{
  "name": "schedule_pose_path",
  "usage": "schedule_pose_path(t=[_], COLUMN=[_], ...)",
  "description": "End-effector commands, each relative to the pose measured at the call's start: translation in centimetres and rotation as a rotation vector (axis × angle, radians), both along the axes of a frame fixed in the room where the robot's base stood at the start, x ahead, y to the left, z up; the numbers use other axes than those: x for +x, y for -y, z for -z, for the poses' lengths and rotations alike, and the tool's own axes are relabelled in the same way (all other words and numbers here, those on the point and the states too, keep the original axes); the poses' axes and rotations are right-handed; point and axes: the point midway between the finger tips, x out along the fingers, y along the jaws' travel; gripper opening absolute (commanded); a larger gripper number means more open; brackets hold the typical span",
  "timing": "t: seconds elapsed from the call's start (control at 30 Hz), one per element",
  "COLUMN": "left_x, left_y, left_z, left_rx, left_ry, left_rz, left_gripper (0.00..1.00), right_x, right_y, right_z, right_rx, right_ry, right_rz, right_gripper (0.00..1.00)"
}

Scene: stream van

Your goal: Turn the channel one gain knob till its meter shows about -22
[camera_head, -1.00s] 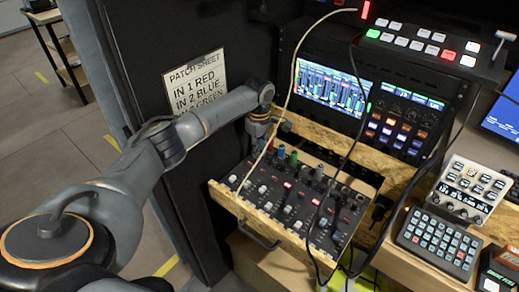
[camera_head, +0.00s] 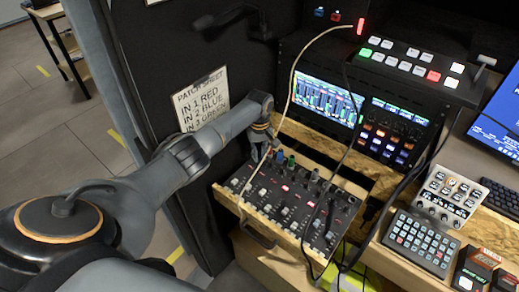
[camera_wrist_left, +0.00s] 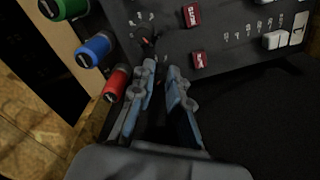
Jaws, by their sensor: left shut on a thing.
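The mixer (camera_head: 300,205) sits in a wooden drawer below the rack. My left gripper (camera_head: 262,152) reaches down to its far left corner, beside the coloured plugs. In the left wrist view my left gripper (camera_wrist_left: 163,75) has its blue-grey fingers close together over the mixer panel, right of the red plug (camera_wrist_left: 117,84). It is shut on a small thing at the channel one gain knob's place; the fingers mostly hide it. The meter screen (camera_head: 325,97) in the rack shows several coloured bars, too small to read. My right gripper is not in view.
A blue plug (camera_wrist_left: 95,48) and a green plug (camera_wrist_left: 66,6) stand close to the left fingers. A pale cable (camera_head: 291,85) and a dark cable (camera_head: 349,110) hang across the mixer. A button keypad (camera_head: 421,242) stands on the wooden desk at right.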

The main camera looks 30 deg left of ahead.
Motion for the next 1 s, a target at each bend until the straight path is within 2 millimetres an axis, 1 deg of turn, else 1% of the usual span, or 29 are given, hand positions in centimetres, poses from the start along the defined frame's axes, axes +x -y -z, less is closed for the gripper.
schedule_pose_path(t=[0.4, 1.0], left_x=[-0.1, -0.1], left_y=[0.1, 0.1], left_z=[0.1, 0.1], left_rx=[-0.002, -0.002], left_ry=[-0.003, -0.001], left_rz=[0.397, 0.947], left_gripper=[0.0, 0.0], right_x=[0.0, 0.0], right_y=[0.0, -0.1], right_z=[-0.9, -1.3], right_rx=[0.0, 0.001], right_ry=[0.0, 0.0], right_rz=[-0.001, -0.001], right_gripper=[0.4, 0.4])
